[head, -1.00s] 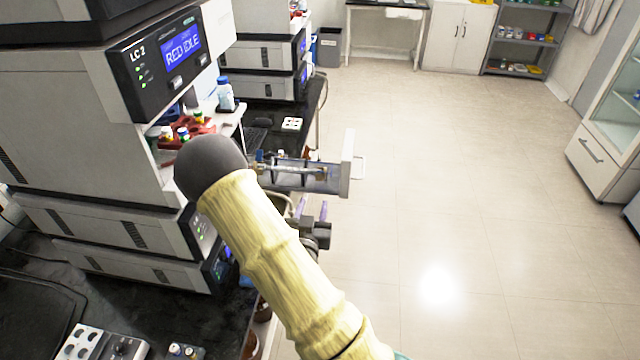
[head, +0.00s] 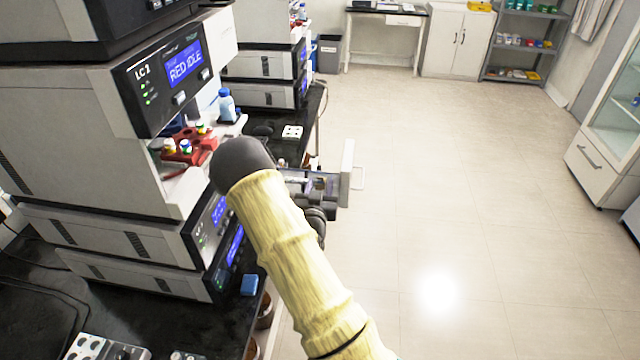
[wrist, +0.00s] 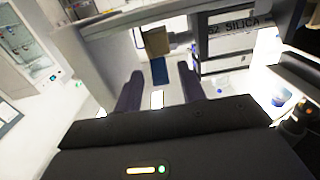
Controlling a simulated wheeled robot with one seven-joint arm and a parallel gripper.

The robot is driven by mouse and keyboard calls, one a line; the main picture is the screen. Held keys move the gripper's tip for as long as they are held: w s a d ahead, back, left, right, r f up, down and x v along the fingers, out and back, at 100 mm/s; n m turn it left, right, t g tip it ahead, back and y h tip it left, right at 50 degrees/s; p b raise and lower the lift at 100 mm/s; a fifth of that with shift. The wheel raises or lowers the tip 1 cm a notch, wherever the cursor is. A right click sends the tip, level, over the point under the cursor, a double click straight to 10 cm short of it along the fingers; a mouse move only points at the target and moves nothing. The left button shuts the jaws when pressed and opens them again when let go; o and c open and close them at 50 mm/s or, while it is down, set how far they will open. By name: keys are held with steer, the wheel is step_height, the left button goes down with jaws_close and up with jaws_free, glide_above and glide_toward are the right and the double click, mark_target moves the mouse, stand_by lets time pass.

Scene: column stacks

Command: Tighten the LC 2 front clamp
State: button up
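The LC 2 unit (head: 165,75) stands at the left in the head view, its screen reading RED IDLE. A drawer with a light front panel (head: 346,175) sticks out to the right from the stack, with clear walls and metal parts (head: 318,183) inside.
A red rack with small vials (head: 190,150) and a blue-capped bottle (head: 227,105) sit on the ledge beside LC 2. A second stack (head: 265,65) stands behind. The floor (head: 480,200) to the right is clear.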

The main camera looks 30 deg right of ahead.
steer(key=shift+w+d, duration=0.1)
jaws_close()
